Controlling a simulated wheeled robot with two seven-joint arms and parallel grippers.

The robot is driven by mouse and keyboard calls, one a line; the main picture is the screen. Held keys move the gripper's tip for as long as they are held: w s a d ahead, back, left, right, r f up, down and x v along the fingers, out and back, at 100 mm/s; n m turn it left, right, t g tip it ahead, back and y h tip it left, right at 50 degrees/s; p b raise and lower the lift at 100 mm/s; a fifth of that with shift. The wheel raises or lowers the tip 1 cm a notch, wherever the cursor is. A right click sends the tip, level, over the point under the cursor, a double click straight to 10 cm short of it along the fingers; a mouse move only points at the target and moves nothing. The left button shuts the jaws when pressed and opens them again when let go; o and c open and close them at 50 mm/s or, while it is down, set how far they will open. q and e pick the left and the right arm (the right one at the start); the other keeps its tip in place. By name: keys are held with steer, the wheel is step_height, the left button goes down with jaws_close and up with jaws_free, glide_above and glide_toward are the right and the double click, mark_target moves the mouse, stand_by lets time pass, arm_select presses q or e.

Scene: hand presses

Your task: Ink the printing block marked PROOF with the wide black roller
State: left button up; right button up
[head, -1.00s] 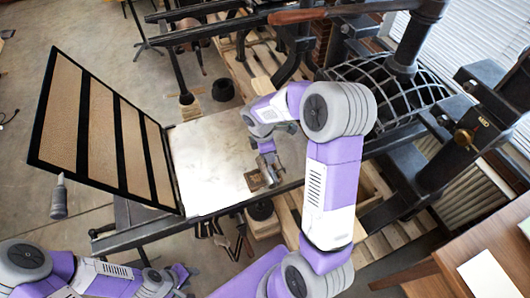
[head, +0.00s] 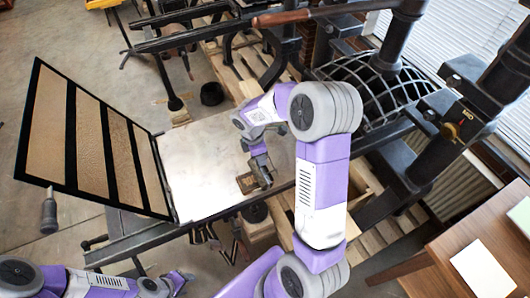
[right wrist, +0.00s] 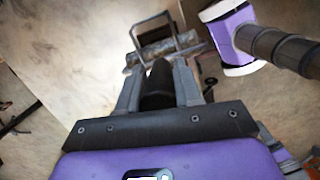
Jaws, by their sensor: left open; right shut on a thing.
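My right gripper (head: 262,176) is over the right front part of the pale press bed (head: 200,165). In the right wrist view its fingers (right wrist: 158,95) are shut on a dark handle (right wrist: 157,80). Beyond the handle is a roller with a metal frame and a mottled dark cylinder (right wrist: 165,47). A small brown block (head: 245,184) lies on the bed beside the gripper, partly covered by it. I cannot read any mark on it, nor tell whether the roller touches it. My left gripper (head: 182,284) is open and empty at the lower left, away from the bed.
A framed panel with brown strips (head: 88,145) stands tilted up at the bed's left. A black press column (head: 398,45) and latticed part (head: 375,88) stand at the right. A wooden table (head: 505,245) with a white sheet (head: 482,268) is at lower right. The bed's left part is clear.

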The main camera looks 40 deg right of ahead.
steer(key=w+a, duration=0.1)
steer(key=a, duration=0.6)
steer(key=shift+w, duration=0.4)
stand_by(4.1)
steer(key=shift+r, duration=0.2)
steer(key=shift+r+p, duration=1.85)
steer(key=shift+r, duration=0.5)
